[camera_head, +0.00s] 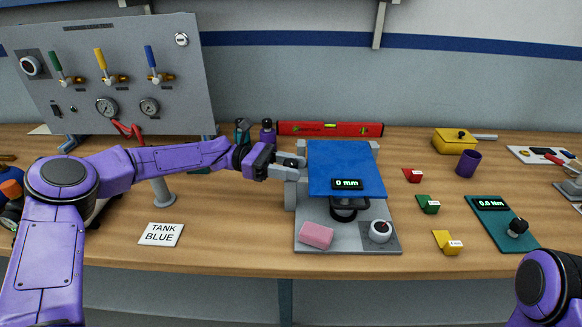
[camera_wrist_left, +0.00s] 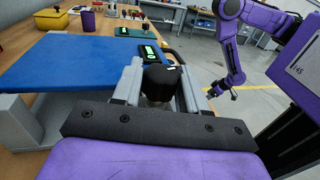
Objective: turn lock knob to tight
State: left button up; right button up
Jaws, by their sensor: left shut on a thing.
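The chair fatigue rig has a blue seat plate (camera_head: 343,165) on a grey base (camera_head: 302,240). A small display on the plate's front edge reads 0 mm. My left gripper (camera_head: 296,163) is at the left side of the plate, at a grey block. In the left wrist view its two grey fingers (camera_wrist_left: 160,88) are shut around a black knob (camera_wrist_left: 160,77), beside the blue plate (camera_wrist_left: 75,62). The head view does not show this knob clearly, nor any tight marking. My right gripper (camera_wrist_left: 222,91) shows small and dark in the left wrist view; its jaws are unclear.
A pink block (camera_head: 316,235) and a white dial (camera_head: 380,231) are on the base's front. Red (camera_head: 412,175), green (camera_head: 428,204) and yellow (camera_head: 446,242) blocks stand to the right, before a torque gauge (camera_head: 490,205). A TANK BLUE card (camera_head: 161,234) lies left. A red level (camera_head: 330,129) is behind.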

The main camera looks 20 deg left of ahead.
pick_arm(q)
jog(key=shift+m+g+y, duration=0.3)
jog(key=shift+m+g, duration=1.4)
jog(key=shift+g, duration=1)
pick_arm(e)
jog(key=shift+f, duration=0.15)
pick_arm(q)
jog(key=shift+r+m+g, duration=0.1)
jog(key=shift+m+g, duration=0.2)
jog(key=shift+g, duration=0.1)
